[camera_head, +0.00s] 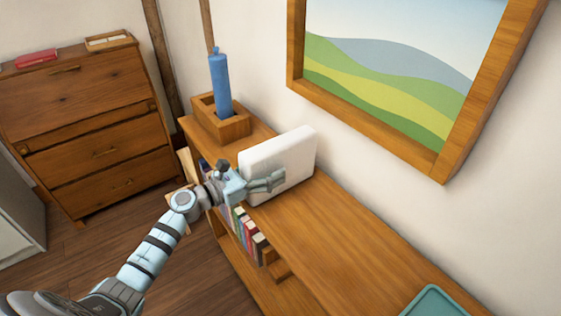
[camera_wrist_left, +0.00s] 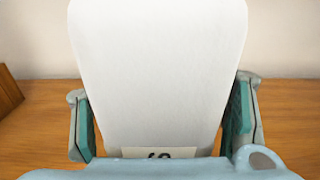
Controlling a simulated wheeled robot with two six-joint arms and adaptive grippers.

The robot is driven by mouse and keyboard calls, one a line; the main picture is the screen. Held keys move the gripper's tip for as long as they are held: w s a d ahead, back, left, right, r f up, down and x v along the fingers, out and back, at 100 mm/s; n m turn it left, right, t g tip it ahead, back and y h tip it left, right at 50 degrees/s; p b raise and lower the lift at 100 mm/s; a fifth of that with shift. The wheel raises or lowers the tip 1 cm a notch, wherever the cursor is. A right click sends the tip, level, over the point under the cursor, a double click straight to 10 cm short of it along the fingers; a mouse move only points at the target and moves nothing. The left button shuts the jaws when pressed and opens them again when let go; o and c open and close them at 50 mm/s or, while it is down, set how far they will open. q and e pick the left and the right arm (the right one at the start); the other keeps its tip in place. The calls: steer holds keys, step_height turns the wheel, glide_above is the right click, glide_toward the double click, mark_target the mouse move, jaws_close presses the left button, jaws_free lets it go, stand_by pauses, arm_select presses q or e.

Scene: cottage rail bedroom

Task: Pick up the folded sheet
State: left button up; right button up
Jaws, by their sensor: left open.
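The folded sheet appears as a white, thick, round-cornered block (camera_head: 291,152) standing on edge on the wooden shelf top. My left gripper (camera_head: 267,182) is at its near side, with its fingers overlapping the lower part of the block in the head view. In the left wrist view the white block (camera_wrist_left: 160,70) fills the middle, between the two green-padded fingers of the open gripper (camera_wrist_left: 161,118). A narrow gap seems to show at each side; contact cannot be told. A small label with dark marks (camera_wrist_left: 159,154) shows low on the block. My right gripper is not in view.
A wooden box (camera_head: 221,124) holding a blue cylinder (camera_head: 219,84) stands behind the block. Books (camera_head: 246,230) line the shelf below. A teal tray (camera_head: 436,303) is at the lower right; the shelf top (camera_head: 330,228) between is clear. A framed picture (camera_head: 410,141) hangs above.

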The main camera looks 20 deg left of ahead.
arm_select(q)
steer(key=shift+s+a+f, duration=0.1)
steer(key=shift+s, duration=0.05)
jaws_close()
steer(key=shift+r, duration=0.2)
